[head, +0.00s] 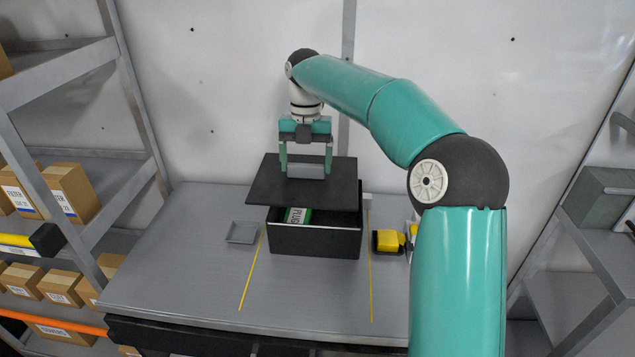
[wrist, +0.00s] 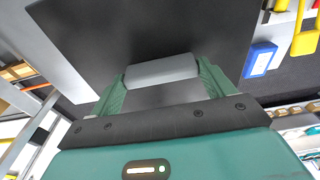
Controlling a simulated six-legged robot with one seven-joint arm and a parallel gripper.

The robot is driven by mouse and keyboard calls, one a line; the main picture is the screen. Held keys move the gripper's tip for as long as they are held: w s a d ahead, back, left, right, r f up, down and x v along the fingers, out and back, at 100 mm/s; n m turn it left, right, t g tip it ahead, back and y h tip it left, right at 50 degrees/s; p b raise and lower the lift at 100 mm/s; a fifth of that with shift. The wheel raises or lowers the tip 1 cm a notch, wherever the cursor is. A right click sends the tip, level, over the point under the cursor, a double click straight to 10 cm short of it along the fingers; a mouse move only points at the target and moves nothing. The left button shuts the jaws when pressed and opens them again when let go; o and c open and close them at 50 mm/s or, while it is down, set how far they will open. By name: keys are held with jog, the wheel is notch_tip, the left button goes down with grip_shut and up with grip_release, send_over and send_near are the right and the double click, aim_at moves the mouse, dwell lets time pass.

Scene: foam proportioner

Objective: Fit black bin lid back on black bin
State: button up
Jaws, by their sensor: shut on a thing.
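My gripper (head: 306,168) is shut on the grey handle (head: 306,171) of the black bin lid (head: 270,190). The wrist view also shows the grey handle (wrist: 162,70) between the green fingers, with the lid (wrist: 120,35) beyond it. The lid is held above the black bin (head: 315,240) and set off toward the left and back of it. The bin stands on the grey table, partly open at its front. A green and white item marked "PLUG" (head: 297,216) shows inside the bin. The bin's back rim is mostly hidden by the lid.
A small grey tray (head: 242,233) lies left of the bin. A yellow and black item (head: 388,241) stands to its right. Yellow lines mark the table (head: 180,260) on both sides of the bin. Shelves with cardboard boxes (head: 75,190) stand at the left.

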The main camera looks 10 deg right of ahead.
aim_at(318, 181)
jog(key=w+d+f, duration=0.2)
jog(key=f, duration=0.1)
jog(key=w+d+f, duration=0.1)
jog(key=f, duration=0.1)
jog(key=shift+f, duration=0.15)
jog(key=shift+w+d+f, duration=0.1)
jog(key=shift+d+f, duration=0.05)
jog(key=shift+f, duration=0.7)
jog(key=shift+d+f, duration=0.1)
jog(key=shift+f, duration=0.75)
jog(key=shift+f, duration=0.1)
jog(key=o, duration=1.3)
jog(key=shift+c, duration=0.2)
jog(key=r, duration=0.4)
jog(key=w+r, duration=0.1)
jog(key=r, duration=0.7)
jog(key=shift+w+d, duration=0.15)
jog(key=shift+d, duration=0.05)
